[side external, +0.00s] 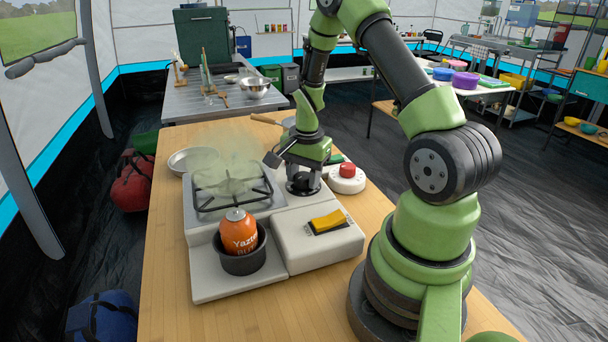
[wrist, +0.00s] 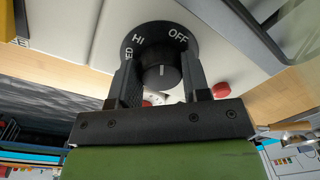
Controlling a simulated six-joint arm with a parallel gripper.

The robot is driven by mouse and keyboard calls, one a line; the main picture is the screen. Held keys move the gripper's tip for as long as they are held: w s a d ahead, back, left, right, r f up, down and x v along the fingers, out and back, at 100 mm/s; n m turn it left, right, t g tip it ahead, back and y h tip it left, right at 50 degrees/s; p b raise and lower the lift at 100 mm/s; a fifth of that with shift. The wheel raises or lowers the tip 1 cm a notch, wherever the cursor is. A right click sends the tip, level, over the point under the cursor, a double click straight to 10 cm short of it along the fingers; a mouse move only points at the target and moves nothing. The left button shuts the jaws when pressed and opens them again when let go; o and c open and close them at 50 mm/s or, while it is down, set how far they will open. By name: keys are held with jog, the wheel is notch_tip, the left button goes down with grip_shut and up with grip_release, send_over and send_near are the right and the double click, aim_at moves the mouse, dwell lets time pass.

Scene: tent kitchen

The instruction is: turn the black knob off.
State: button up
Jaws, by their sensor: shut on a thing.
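The black knob (wrist: 160,74) sits on a round black dial plate (wrist: 181,28) with white marks, of which HI, OFF and part of MED show in the wrist view. A short white line shows on the knob's face, and I cannot tell exactly which mark it lines up with. My gripper (side external: 303,178) points down over the stove's right side, its two dark fingers shut on the knob from both sides. In the side view my gripper mostly hides the knob. The stove's black burner grate (side external: 233,191) has a pale greenish haze over it.
An orange gas canister (side external: 238,232) stands in a dark cup at the front. A white box with a yellow switch (side external: 328,221) sits in front of my gripper. A red button (side external: 347,169) on a white base stands to its right. A metal pan (side external: 190,160) lies behind left.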

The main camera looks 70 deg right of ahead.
aim_at(305, 177)
jog(key=m, duration=0.6)
jog(key=shift+m, duration=0.3)
dwell(0.4)
jog(key=o, duration=0.9)
jog(key=r, duration=1)
jog(key=shift+s+a, duration=0.2)
